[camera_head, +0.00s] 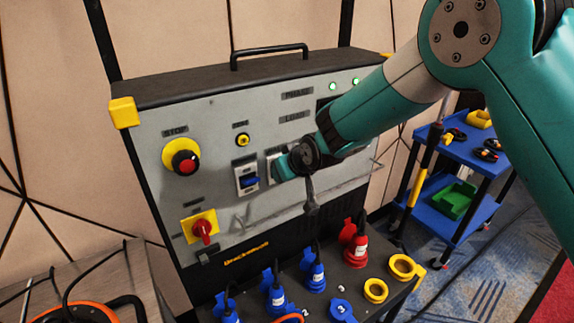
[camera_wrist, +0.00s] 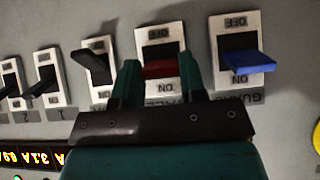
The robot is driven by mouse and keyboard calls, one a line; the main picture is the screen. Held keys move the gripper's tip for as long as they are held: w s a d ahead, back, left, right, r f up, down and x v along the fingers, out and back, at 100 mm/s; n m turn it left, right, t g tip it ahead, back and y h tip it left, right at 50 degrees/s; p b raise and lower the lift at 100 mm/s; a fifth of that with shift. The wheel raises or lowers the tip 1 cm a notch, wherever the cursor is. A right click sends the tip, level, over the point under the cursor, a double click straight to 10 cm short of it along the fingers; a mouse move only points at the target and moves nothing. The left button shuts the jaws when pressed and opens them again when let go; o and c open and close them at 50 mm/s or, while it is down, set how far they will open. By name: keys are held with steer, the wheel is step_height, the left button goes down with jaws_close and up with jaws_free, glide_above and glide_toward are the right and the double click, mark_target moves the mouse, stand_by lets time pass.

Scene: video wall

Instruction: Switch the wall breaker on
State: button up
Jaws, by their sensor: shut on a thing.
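The wall breaker is a switch with a red lever (camera_wrist: 160,70) in a white plate (camera_wrist: 159,29) marked OFF and ON. The wrist view shows it upside down, with OFF at the picture's top. The label by the plate is partly hidden by my gripper. My gripper (camera_wrist: 160,74) has one finger on each side of the red lever and is shut on it. In the head view my gripper (camera_head: 279,167) is at the panel face and hides the lever. I cannot tell for sure which way the lever is thrown.
A blue-lever breaker (camera_wrist: 250,62) is close beside the gripper. A black-lever breaker (camera_wrist: 97,66) is on the other side, with more beyond. The grey panel (camera_head: 280,226) also carries a red-topped stop button (camera_head: 186,162) and red rotary switch (camera_head: 203,229). Plugs and sockets stand below.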

steer(key=shift+w+a+r+g+h+p, duration=0.2)
steer(key=shift+r+g+h+p, duration=0.3)
steer(key=shift+g+p, duration=0.3)
steer(key=shift+f, duration=0.1)
steer(key=o, duration=0.9)
steer(key=b+v, duration=0.5)
steer(key=v, duration=1.2)
steer(key=shift+w+r, duration=0.1)
steer(key=shift+r, duration=0.2)
